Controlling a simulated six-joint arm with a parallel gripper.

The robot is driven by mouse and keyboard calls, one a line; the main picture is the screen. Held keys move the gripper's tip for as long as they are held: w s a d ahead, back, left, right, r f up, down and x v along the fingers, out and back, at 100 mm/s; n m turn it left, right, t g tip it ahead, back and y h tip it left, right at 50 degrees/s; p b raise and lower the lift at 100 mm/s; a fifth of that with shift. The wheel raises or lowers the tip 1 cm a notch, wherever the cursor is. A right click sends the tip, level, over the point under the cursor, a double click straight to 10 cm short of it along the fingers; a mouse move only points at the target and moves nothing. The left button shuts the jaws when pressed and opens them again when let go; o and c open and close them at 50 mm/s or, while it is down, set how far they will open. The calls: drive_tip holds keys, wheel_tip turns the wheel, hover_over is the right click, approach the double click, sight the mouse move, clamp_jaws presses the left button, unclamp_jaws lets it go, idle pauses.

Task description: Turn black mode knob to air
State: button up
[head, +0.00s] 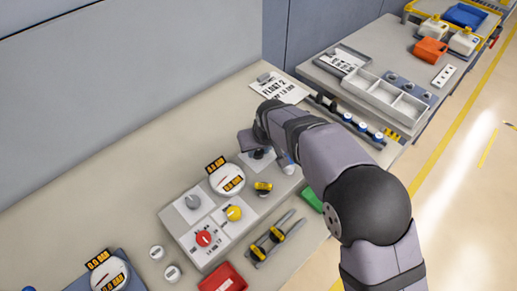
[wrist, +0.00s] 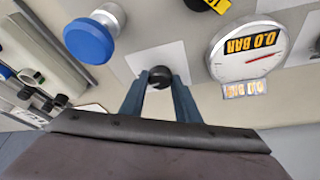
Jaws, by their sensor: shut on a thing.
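The black mode knob (wrist: 160,77) sits on a light square plate (wrist: 152,58) in the wrist view. My gripper (wrist: 160,84) has its two blue-grey fingers on either side of the knob and is shut on it. In the head view my gripper (head: 256,148) reaches down at the upper right end of the grey panel (head: 170,214), over the dark knob (head: 259,155), which is partly hidden there. The knob's pointer and any air marking cannot be made out.
A round gauge (wrist: 247,50) reading 0.0 BAR stands beside the knob. A blue-capped knob (wrist: 89,41) is on its other side. Grey (head: 192,201), yellow (head: 234,213) and red (head: 204,238) knobs sit further along the panel. A sign (head: 278,87) lies behind my gripper.

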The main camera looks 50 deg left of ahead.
drive_tip(key=n, duration=0.1)
drive_tip(key=n+g+b, duration=0.1)
drive_tip(key=n, duration=0.2)
drive_tip(key=shift+w+f+g+y, duration=0.1)
drive_tip(key=shift+w+g+y, duration=0.15)
drive_tip(key=shift+g+y, duration=0.05)
drive_tip(key=n+g+b, duration=0.1)
drive_tip(key=n, duration=0.2)
drive_tip(key=shift+w+n, duration=0.15)
drive_tip(key=shift+n, duration=0.25)
drive_tip(key=n, duration=0.1)
drive_tip(key=n+g+p, duration=0.1)
drive_tip(key=n, duration=0.1)
drive_tip(key=n+g+p, duration=0.1)
drive_tip(key=shift+w+a+r+h, duration=0.1)
drive_tip(key=shift+r+h, duration=0.2)
drive_tip(key=shift+h, duration=0.1)
drive_tip(key=shift+f+n+g+h+p, duration=0.1)
drive_tip(key=shift+n+g+h+p, duration=0.25)
drive_tip(key=shift+n+p, duration=1)
drive_tip(key=shift+f+n, duration=0.1)
drive_tip(key=shift+n, duration=0.25)
drive_tip(key=o, duration=1)
drive_tip(key=shift+o, duration=0.2)
